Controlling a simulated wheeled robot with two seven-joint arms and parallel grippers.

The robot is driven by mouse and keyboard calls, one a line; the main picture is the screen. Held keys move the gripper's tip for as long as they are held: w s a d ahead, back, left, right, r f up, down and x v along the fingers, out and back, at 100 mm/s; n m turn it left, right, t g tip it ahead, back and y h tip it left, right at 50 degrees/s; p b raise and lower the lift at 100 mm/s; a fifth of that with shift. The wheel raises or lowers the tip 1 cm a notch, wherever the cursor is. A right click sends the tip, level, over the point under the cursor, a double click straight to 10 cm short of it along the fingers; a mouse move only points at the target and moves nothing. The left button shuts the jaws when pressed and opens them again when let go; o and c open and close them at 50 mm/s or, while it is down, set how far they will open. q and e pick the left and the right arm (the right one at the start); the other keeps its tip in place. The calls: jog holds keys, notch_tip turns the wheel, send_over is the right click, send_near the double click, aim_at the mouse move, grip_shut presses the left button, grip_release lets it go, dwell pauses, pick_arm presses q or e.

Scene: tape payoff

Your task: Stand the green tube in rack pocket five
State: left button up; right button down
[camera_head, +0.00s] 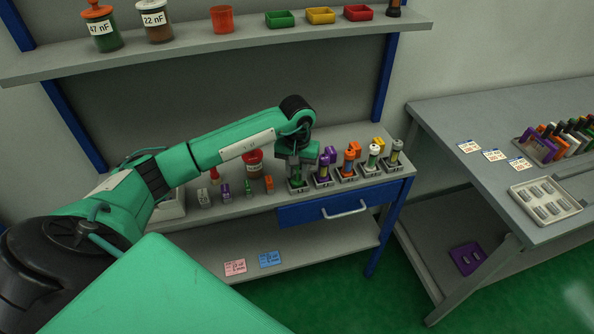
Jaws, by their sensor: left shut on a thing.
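My left gripper (297,174) points down at the left end of a row of small holders on the grey bench. It is shut on the green tube (297,181), of which only a small part shows below the fingers. The tube is at or just above the leftmost holder (299,189); I cannot tell whether it rests inside. The holder labels are too small to read. My right gripper is not in view.
Small coloured parts and a red jar (253,165) stand left of the row. A blue drawer (320,209) is below. The shelf above (240,40) carries jars and bins. The right table has a grey tray (545,202) and a rack of coloured pieces (528,150).

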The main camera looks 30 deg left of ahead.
pick_arm(q)
jog(key=shift+f, duration=0.15)
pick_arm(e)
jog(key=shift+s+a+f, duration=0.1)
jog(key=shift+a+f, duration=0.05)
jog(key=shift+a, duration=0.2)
pick_arm(q)
jog(key=shift+f+b, duration=0.25)
jog(key=shift+b, duration=0.1)
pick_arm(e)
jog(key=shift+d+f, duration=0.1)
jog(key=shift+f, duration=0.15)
pick_arm(q)
jog(key=shift+a+f, duration=0.2)
jog(key=shift+f, duration=0.1)
jog(key=o, duration=0.8)
jog(key=shift+s, duration=0.1)
jog(key=shift+c, duration=0.2)
jog(key=shift+b, duration=0.3)
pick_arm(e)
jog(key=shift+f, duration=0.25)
pick_arm(q)
jog(key=shift+f, duration=0.1)
